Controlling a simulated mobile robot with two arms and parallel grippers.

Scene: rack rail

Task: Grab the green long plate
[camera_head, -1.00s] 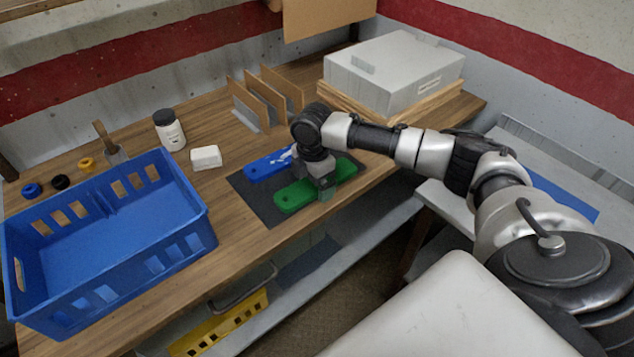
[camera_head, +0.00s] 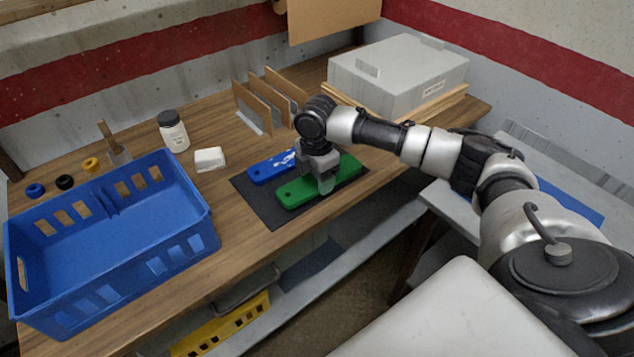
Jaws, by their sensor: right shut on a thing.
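The green long plate (camera_head: 346,174) lies at a slant over a dark mat (camera_head: 260,205) on the wooden table, in the middle of the head view. My right gripper (camera_head: 326,186) points down over the middle of the plate and is shut on it. Its fingers hide part of the plate. I cannot tell whether the plate touches the mat. A blue long plate (camera_head: 264,170) lies just behind the green one, partly hidden by the gripper. My left gripper is not in view.
A blue crate (camera_head: 190,245) stands at the left. A white block (camera_head: 209,159) and a bottle (camera_head: 173,132) are behind the mat. Upright brown dividers (camera_head: 262,105) and a grey box (camera_head: 398,75) on wood stand farther back. A yellow bin (camera_head: 225,327) sits below the table.

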